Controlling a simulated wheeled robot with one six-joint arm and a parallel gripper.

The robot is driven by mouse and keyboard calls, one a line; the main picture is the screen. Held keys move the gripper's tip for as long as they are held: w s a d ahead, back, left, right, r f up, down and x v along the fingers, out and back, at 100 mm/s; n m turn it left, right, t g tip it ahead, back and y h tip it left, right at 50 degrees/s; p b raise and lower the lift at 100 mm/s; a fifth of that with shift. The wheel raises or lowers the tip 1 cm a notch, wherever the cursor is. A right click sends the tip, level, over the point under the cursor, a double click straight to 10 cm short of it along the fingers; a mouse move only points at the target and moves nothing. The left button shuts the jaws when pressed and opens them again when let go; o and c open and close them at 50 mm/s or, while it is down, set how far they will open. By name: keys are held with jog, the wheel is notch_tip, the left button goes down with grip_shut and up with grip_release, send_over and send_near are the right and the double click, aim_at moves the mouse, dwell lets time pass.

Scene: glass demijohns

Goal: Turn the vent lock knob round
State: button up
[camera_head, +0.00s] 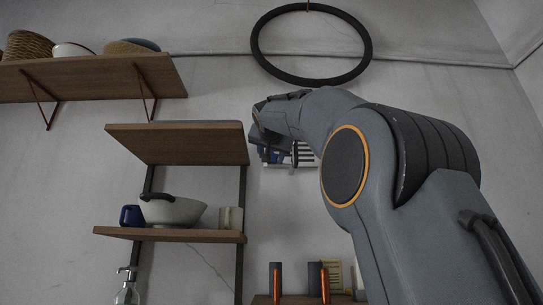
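A small white slatted vent (306,155) is on the wall, just left of my arm's large elbow joint. My arm partly covers it. A dark upright piece (295,154) shows in front of the slats; I cannot tell whether it is the lock knob or part of my gripper. My gripper (268,150) is at the far end of the arm, close to the vent's left side in the picture. It is small and dark here, and its fingers do not show clearly. I cannot tell whether it touches anything.
A wooden shelf unit (180,146) stands left of my gripper, its lower shelf holding a pan (172,210), a blue mug (131,215) and a pale mug (231,218). A black ring (258,55) hangs above. A shelf with bowls (95,78) is upper left. A soap bottle (126,290) stands below.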

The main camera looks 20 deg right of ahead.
jog(key=c, duration=0.7)
jog(key=shift+n, duration=0.3)
jog(key=shift+f+n+p, duration=0.15)
jog(key=shift+n+p, duration=2)
jog(key=shift+n, duration=5.45)
jog(key=o, duration=1)
jog(key=shift+o, duration=0.2)
